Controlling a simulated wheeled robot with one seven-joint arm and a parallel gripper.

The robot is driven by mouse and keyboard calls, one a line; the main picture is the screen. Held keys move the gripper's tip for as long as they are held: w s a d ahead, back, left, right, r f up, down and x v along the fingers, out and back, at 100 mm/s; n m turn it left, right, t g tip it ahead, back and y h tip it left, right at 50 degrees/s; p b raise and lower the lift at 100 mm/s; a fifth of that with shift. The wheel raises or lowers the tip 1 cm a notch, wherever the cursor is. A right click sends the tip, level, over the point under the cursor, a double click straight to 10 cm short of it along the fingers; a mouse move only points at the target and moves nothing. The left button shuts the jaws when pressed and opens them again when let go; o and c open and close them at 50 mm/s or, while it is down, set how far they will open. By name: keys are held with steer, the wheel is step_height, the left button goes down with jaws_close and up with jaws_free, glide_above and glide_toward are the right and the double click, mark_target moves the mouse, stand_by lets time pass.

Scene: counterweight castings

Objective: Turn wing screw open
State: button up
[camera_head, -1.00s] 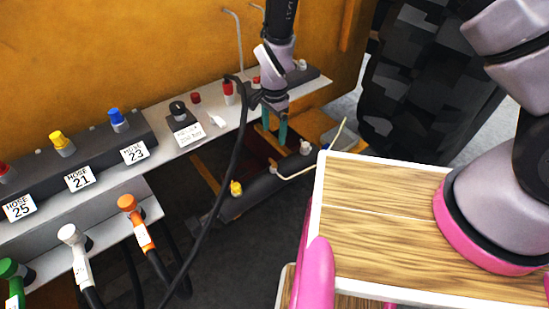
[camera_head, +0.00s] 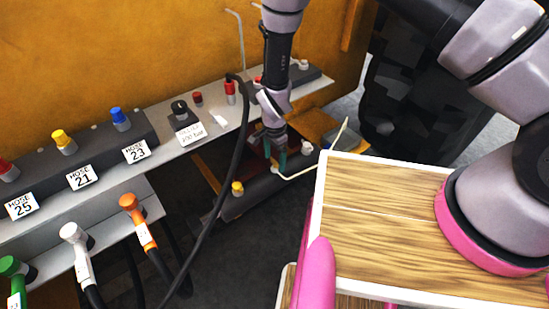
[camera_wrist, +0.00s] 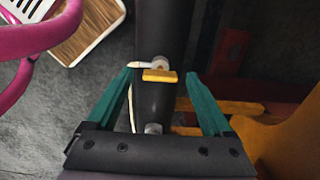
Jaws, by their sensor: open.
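A flat yellow bar (camera_wrist: 160,76), which looks like the wing of the wing screw, sits across a dark round pipe (camera_wrist: 154,45) in the wrist view. A pale round fitting (camera_wrist: 160,62) shows just beyond it. My gripper (camera_wrist: 158,75) is open, with one teal finger on each side of the yellow bar and gaps on both sides. In the head view my gripper (camera_head: 275,162) points down at the dark pipe (camera_head: 255,201). The yellow bar cannot be made out there. Whether the fingertips are level with the bar is unclear.
A thin white tube (camera_head: 300,174) bends beside my gripper. A yellow cap (camera_head: 237,188) and a pale knob (camera_head: 307,147) sit along the pipe. A black hose (camera_head: 238,145) hangs close to the left. A grey shelf (camera_head: 208,131) lies behind.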

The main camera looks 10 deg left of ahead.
jaws_close()
steer(key=shift+n, duration=0.4)
steer(key=n, duration=1.2)
steer(key=shift+n, duration=2.6)
